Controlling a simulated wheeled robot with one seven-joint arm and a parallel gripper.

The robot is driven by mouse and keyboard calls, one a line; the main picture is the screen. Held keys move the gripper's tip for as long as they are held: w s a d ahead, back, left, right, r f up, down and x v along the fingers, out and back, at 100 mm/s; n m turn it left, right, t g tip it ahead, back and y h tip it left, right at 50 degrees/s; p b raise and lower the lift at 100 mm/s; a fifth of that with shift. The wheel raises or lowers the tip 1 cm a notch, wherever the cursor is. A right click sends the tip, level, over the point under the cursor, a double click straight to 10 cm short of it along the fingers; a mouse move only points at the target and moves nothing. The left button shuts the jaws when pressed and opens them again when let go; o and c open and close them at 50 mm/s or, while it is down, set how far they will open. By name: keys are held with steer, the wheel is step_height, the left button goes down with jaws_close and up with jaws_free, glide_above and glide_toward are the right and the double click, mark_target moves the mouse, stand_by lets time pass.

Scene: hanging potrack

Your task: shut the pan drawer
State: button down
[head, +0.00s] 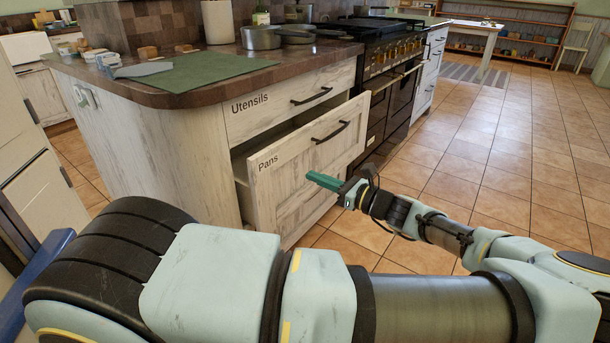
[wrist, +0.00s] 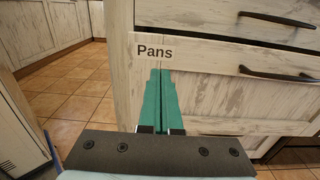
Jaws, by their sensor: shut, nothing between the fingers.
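The pan drawer (head: 306,167), labelled "Pans", is whitewashed wood with a dark bar handle (head: 331,131). In the head view it stands part way out of the island, with a dark gap behind its front. My gripper (head: 312,178) has green fingers and is shut and empty, in front of the drawer front. In the wrist view the shut fingers (wrist: 158,76) point at the drawer front (wrist: 225,95), just below the "Pans" label and left of the handle (wrist: 272,76). I cannot tell whether the fingertips touch the wood.
The "Utensils" drawer (head: 286,103) above looks closed. Pots (head: 262,37) and a green mat (head: 196,70) lie on the counter above. A dark stove (head: 391,75) stands to the right of the drawers. The tiled floor (head: 500,150) to the right is clear.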

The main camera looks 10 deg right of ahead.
mark_target(271, 159)
steer(key=p+x, duration=0.1)
steer(key=x, duration=1.1)
steer(key=shift+w+a, duration=0.1)
steer(key=shift+a, duration=0.15)
steer(key=shift+w+a, duration=0.1)
steer(key=p+x, duration=0.1)
steer(key=x, duration=0.7)
